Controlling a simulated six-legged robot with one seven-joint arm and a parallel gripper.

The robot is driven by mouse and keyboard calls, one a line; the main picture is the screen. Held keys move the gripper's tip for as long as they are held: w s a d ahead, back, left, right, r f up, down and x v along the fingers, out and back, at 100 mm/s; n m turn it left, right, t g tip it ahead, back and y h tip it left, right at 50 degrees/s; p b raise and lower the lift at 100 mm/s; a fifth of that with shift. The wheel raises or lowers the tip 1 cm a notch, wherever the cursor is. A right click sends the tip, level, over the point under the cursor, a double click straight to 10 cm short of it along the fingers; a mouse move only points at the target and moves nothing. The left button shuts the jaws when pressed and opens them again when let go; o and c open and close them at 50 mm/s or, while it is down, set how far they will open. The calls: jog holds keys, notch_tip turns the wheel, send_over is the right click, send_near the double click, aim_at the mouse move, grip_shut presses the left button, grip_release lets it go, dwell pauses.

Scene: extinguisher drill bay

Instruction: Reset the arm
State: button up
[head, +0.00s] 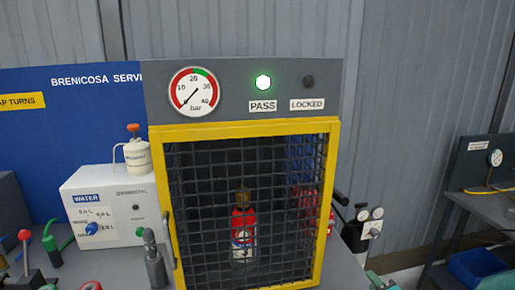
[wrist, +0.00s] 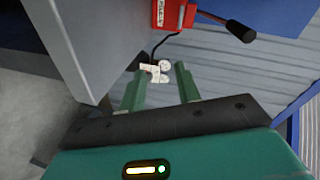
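My gripper (wrist: 160,76) shows in the wrist view with its two green fingers apart. Small white pieces (wrist: 154,71) show in the gap near the fingertips, by a dark cord; I cannot tell their depth, and nothing looks clamped. A red box with a black-knobbed lever (wrist: 240,30) is above and to the right of the fingers. In the head view a black lever (head: 340,197) sticks out at the right side of the yellow-framed mesh cage (head: 334,190). I cannot clearly make out my gripper in the head view.
A red extinguisher (head: 243,235) stands behind the cage mesh. Above it are a pressure gauge (head: 195,91), a lit green PASS lamp (head: 263,82) and a dark LOCKED lamp (head: 308,81). A white WATER unit (head: 110,205) stands left. A bench with a blue bin (head: 475,266) is right.

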jog(key=s+a+r+n+g+h, duration=0.3)
jog(key=r+n, duration=0.1)
jog(key=r, duration=0.1)
jog(key=s+a+r+n+g+h, duration=0.2)
jog(key=s+a+r+n+g, duration=0.1)
jog(key=r, duration=0.2)
jog(key=s+a+r+n+g+y, duration=0.1)
jog(key=s+a+r+n+g, duration=0.1)
jog(key=s+a, duration=0.3)
jog(key=s+a+r+n+g+y, duration=0.1)
jog(key=s+a+r+n+y, duration=0.1)
jog(key=s, duration=0.8)
jog(key=a+r+n, duration=0.1)
jog(key=a+n, duration=0.1)
jog(key=a, duration=0.1)
jog(key=shift+s+a+g, duration=0.15)
jog(key=shift+a+g, duration=0.1)
jog(key=shift+g, duration=0.15)
